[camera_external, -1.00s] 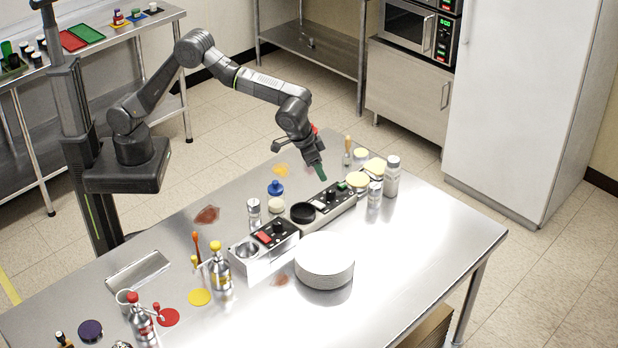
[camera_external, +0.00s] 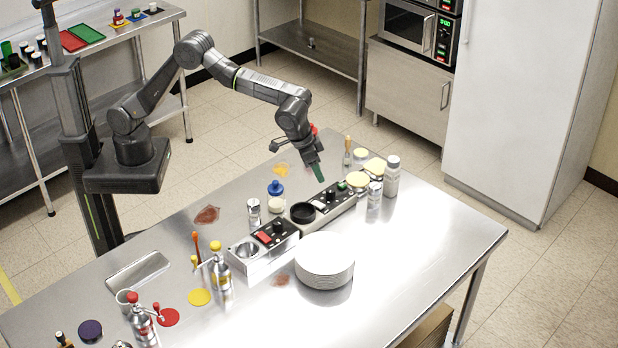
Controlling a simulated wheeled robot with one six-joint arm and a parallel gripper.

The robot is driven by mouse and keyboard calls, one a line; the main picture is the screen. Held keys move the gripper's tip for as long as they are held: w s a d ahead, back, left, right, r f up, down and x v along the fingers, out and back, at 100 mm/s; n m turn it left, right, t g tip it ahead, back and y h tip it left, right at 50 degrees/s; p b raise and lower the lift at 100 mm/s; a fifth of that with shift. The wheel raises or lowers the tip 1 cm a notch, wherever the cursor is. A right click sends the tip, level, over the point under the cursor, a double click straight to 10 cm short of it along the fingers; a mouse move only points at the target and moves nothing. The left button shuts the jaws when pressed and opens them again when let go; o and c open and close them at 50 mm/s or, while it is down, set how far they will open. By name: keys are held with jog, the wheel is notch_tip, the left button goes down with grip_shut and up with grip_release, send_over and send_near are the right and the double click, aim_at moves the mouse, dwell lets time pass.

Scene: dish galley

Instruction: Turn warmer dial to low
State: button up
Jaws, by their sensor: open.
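A long low unit (camera_external: 346,203) stands on the steel table, with a black round pan or well (camera_external: 303,212) at its near end. A black dial (camera_external: 331,195) and a small green part (camera_external: 342,186) are on its top. A second unit (camera_external: 265,262) in front of it has a metal well, a red switch (camera_external: 264,238) and a black dial (camera_external: 278,227). I cannot tell which is the warmer, and the dial markings are too small to read. My gripper (camera_external: 319,173) is open and empty, pointing down, just above and behind the far unit's dial, apparently apart from it.
A stack of white plates (camera_external: 324,261) stands in front of the units. The table's right front is clear.

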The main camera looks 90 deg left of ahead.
jog(key=s+d+r+g, duration=0.2)
jog(key=s+d, duration=0.2)
jog(key=d, duration=0.3)
jog(key=g+b, duration=0.2)
send_near(277, 221)
jog(key=shift+h, duration=0.4)
notch_tip(277, 221, down, 9)
jog(key=shift+w+r+p, duration=0.1)
jog(key=shift+w+p, duration=0.05)
jog(key=shift+p, duration=0.55)
jog(key=shift+a, duration=0.1)
jog(key=shift+c, duration=0.4)
jog(key=c, duration=0.9)
